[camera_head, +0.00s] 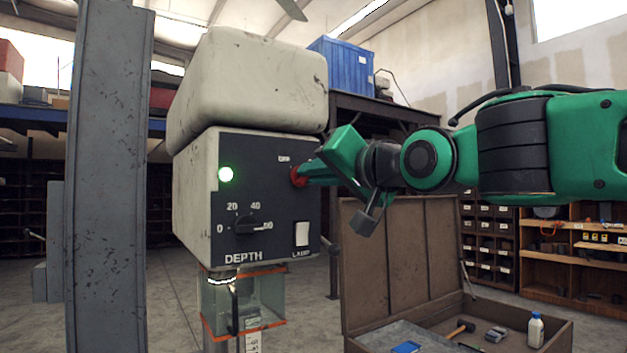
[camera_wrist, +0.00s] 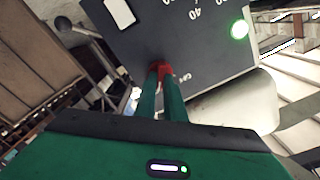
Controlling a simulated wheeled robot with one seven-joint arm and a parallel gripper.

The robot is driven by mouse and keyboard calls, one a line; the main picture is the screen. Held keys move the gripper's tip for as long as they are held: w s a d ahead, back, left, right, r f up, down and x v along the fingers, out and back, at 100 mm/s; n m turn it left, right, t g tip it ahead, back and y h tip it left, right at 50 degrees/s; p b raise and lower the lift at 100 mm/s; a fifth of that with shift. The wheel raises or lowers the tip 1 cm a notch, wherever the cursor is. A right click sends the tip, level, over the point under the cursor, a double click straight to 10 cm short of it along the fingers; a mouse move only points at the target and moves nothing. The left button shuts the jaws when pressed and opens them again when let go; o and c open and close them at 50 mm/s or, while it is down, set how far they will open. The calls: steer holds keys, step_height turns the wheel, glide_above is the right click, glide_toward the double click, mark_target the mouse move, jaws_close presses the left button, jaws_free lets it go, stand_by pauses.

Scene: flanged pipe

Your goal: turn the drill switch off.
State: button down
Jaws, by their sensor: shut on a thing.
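The drill head (camera_head: 245,90) is a worn cream housing with a dark front panel (camera_head: 268,185). A red switch (camera_head: 298,177) sits at the panel's upper right, beside a small white label that is hard to read. A round green lamp (camera_head: 225,174) glows at the upper left. My gripper (camera_head: 308,176) reaches in from the right, its green fingers shut on the red switch. In the wrist view the fingers (camera_wrist: 162,84) end at the red switch (camera_wrist: 163,68), and the green lamp (camera_wrist: 239,29) is lit. The fingertips partly hide the switch, so its exact setting cannot be told.
The panel also carries a depth dial (camera_head: 246,225) and a white lamp rocker (camera_head: 302,234). A clear guard (camera_head: 262,298) hangs below the head. A grey column (camera_head: 108,180) stands at left. An open case (camera_head: 400,262) with tools stands at lower right.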

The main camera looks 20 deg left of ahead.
steer(key=shift+f+n, duration=0.15)
steer(key=shift+n, duration=3.9)
steer(key=shift+f+n, duration=0.15)
steer(key=shift+n, duration=3.9)
steer(key=c, duration=1.8)
jaws_free()
steer(key=shift+c, duration=0.2)
steer(key=shift+s+a+r, duration=0.1)
steer(key=shift+r, duration=0.05)
steer(key=v, duration=1)
steer(key=shift+s+d, duration=0.25)
steer(key=shift+d, duration=0.05)
